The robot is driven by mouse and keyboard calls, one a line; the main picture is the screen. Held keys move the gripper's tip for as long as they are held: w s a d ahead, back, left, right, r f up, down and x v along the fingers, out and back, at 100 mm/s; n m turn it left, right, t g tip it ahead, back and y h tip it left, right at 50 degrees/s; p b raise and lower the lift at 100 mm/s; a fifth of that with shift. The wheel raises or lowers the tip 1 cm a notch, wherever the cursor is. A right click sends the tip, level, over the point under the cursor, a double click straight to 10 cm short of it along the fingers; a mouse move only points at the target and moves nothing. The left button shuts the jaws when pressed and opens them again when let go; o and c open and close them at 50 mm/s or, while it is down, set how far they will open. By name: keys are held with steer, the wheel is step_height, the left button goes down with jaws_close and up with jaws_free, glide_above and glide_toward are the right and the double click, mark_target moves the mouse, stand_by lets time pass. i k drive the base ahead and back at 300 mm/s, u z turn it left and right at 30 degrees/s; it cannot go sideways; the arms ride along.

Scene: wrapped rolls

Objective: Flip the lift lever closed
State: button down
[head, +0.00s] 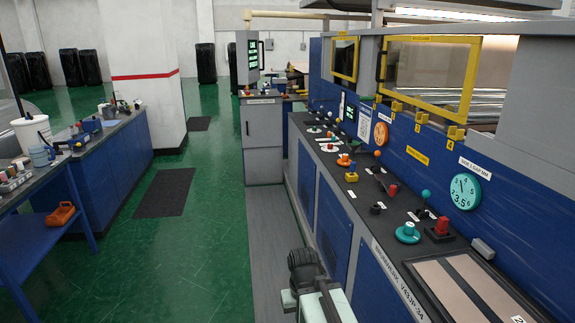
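The machine's control ledge (398,228) runs along the right side and carries several levers and knobs. A lever with a teal ball knob (426,194) stands upright near the front, and an orange-ball lever (377,154) stands farther back. Any label naming the lift lever is too small to read, so I cannot tell which one it is. My arm rises at the bottom centre, with a dark end part (304,262) that may be my gripper. It is left of the ledge and apart from the levers. Its fingers cannot be made out.
A teal knob (408,233) and a red knob (442,226) sit near the teal-ball lever. Yellow-framed guards (429,39) are above the ledge. A blue workbench (112,170) stands at left. The green floor (215,225) between is open, with dark mats on it.

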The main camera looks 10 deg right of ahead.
mark_target(392, 192)
steer(key=u, duration=0.25)
steer(key=i, duration=1.8)
steer(key=u, duration=0.15)
steer(key=k, duration=0.45)
steer(key=u, duration=0.3)
steer(key=i, duration=0.55)
steer(key=z, duration=0.05)
